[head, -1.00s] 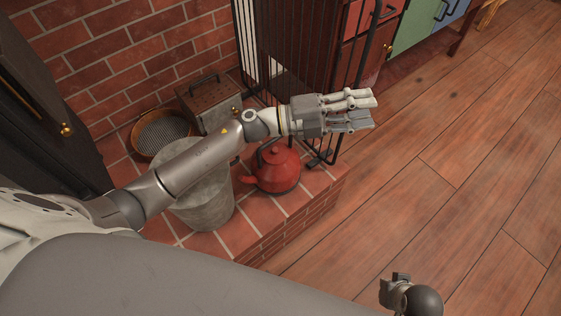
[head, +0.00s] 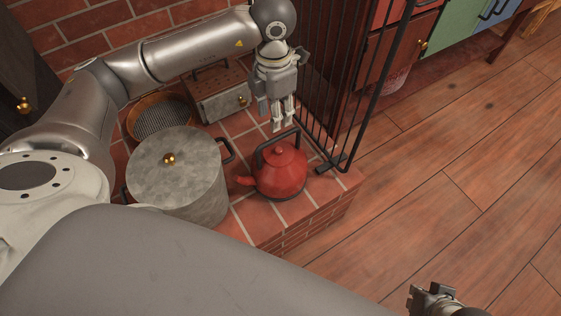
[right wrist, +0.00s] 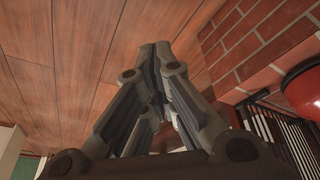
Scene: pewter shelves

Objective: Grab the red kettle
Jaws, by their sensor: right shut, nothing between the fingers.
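The red kettle (head: 282,177) stands upright on the tiled brick ledge, its spout to the left and its dark handle arched over the lid. My left gripper (head: 277,123) hangs fingers down just above and behind the kettle's handle. Its fingers look apart and empty, and it appears clear of the kettle. My right gripper (head: 432,296) is at the bottom right, over the floor and away from the kettle. In the right wrist view its fingers (right wrist: 155,52) are shut with nothing between them. A red rounded thing, apparently the kettle (right wrist: 305,90), is cut off at the right edge there.
A grey lidded pot (head: 180,180) stands close left of the kettle. A metal box (head: 219,95) and a round pan (head: 158,115) sit behind. A black barred screen (head: 335,80) rises behind and right of the kettle. The wooden floor (head: 460,150) at right is clear.

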